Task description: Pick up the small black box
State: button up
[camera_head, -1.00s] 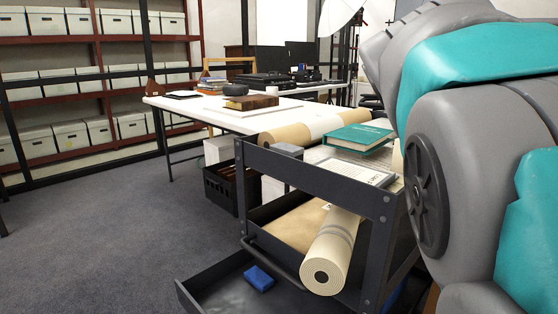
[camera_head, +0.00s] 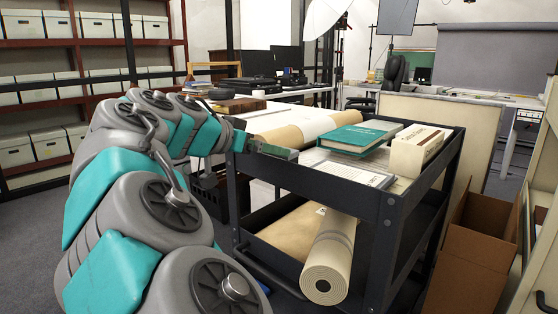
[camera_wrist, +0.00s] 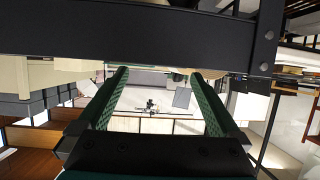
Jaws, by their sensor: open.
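My gripper (camera_head: 284,152) reaches in from the left at the near-left top corner of the dark cart (camera_head: 330,187). In the wrist view my gripper (camera_wrist: 159,74) has its two green-padded fingers apart, with nothing visible between them. I cannot make out the small black box for certain in either current view. A small dark grey box showed at the cart's top left corner in the earlier head view; that spot is now behind my gripper and arm.
A teal book (camera_head: 357,137), a cream box (camera_head: 417,150) and a printed sheet (camera_head: 352,173) lie on the cart's top. A rolled sheet (camera_head: 327,268) sticks out of its lower shelf. A cardboard box (camera_head: 468,262) stands at right. The cart's dark rail (camera_wrist: 130,32) crosses the wrist view.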

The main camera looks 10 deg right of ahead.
aim_at(294, 157)
jog(key=x, duration=0.4)
jog(key=shift+w+d+f, duration=0.15)
jog(key=shift+w+d, duration=0.05)
jog(key=shift+d, duration=0.1)
jog(key=c, duration=1)
